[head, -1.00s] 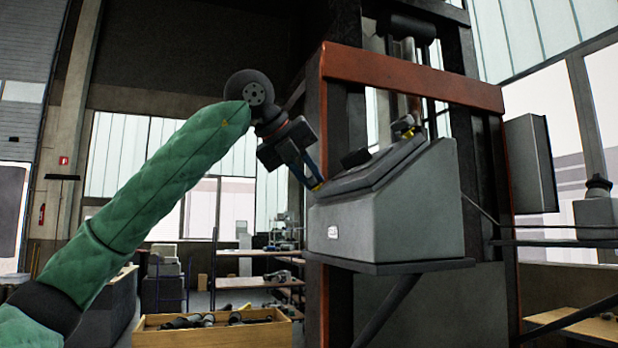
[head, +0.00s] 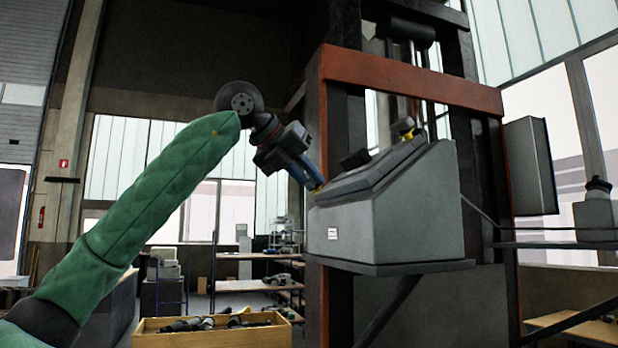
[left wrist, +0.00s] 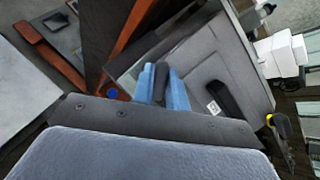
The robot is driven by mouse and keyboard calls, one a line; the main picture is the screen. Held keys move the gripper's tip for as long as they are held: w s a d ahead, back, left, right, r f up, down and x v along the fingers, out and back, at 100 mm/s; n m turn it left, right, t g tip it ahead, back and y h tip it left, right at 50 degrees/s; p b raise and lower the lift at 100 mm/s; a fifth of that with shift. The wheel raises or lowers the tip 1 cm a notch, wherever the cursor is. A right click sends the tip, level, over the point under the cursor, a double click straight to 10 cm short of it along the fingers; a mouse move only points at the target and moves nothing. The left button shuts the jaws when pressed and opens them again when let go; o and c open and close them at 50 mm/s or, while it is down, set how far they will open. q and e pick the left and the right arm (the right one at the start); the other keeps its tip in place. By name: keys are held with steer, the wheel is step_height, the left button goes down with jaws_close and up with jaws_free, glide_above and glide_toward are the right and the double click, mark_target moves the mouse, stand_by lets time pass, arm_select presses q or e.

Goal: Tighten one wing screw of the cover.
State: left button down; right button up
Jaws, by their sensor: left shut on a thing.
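The grey cover (head: 372,176) lies on the sloping top of a grey housing (head: 420,205) and has a black handle (head: 355,158). It also shows in the left wrist view (left wrist: 205,65). The other wing screw (head: 405,126), yellow, stands at the cover's far upper end. My right gripper is not in view.
An orange-red crossbeam (head: 410,78) and dark uprights stand behind the housing. The housing sits on a bracketed shelf (head: 390,268). A wooden crate of parts (head: 210,338) is low in front. The air left of the housing is free around my forearm.

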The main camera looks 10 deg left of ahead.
arm_select(q)
steer(key=shift+f, duration=0.1)
steer(key=m, duration=0.2)
steer(key=m+g+h, duration=0.1)
steer(key=m, duration=0.2)
steer(key=shift+h+p, duration=0.3)
steer(key=shift+p, duration=0.1)
steer(key=m+g+h+p, duration=0.1)
steer(key=m, duration=0.2)
steer(key=shift+m, duration=0.4)
steer(key=shift+m+p, duration=0.3)
steer(key=shift+m, duration=0.4)
